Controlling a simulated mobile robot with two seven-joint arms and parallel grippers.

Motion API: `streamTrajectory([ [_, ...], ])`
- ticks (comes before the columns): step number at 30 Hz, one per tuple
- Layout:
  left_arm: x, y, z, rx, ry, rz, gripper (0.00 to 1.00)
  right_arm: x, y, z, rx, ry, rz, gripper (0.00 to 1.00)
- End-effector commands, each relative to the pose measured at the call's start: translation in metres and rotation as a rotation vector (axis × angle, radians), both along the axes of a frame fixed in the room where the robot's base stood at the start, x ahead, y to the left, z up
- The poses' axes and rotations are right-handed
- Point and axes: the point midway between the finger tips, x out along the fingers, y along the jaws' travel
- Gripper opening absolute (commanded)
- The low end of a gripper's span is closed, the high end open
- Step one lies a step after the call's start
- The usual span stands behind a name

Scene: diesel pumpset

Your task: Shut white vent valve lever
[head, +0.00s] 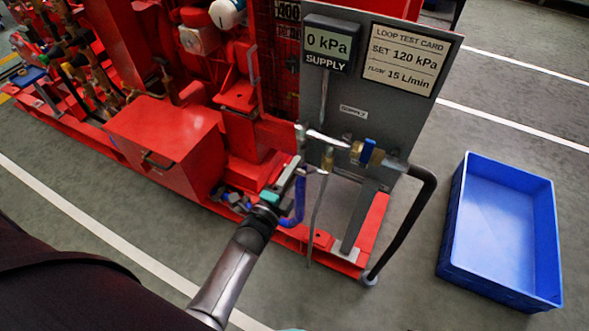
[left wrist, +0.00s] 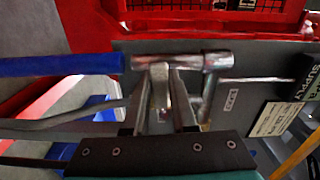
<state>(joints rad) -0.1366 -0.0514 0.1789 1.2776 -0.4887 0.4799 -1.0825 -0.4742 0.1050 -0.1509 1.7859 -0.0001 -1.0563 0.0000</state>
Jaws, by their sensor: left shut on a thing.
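My left gripper (head: 299,160) reaches up to the pipe fittings at the lower left of the grey panel. In the left wrist view its two fingers (left wrist: 163,85) are closed around a narrow pale part, which I take to be the white vent valve lever (left wrist: 159,88). The lever is mostly hidden by the fingers. A silver pipe fitting (left wrist: 190,62) lies just beyond the fingertips, with a blue hose (left wrist: 60,65) running left from it. In the head view a whitish bar (head: 328,138) extends right from the fitting. My right gripper is not in view.
The grey panel (head: 335,185) carries a supply gauge (head: 328,42) reading 0 kPa and a test card (head: 404,60). A brass valve with a blue handle (head: 368,151) and a black hose (head: 420,215) are to the right. An empty blue crate (head: 460,205) stands on the floor.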

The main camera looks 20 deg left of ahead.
Motion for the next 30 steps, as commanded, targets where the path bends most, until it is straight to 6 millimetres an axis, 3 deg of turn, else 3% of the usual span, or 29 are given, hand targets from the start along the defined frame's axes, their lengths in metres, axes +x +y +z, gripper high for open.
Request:
streamTrajectory([
  [18,-0.0003,0.0010,0.0023,0.041,0.000,0.002,0.00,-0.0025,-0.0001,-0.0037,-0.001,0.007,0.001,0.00],
  [19,-0.0003,0.0010,0.0022,0.041,0.000,0.001,0.27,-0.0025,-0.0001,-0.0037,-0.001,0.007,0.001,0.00],
  [26,-0.0002,0.0006,0.0024,0.040,-0.001,0.001,0.53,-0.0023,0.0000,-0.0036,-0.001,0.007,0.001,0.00],
  [30,-0.0001,0.0004,0.0025,0.040,-0.001,0.000,0.55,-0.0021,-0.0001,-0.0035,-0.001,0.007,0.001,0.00],
])
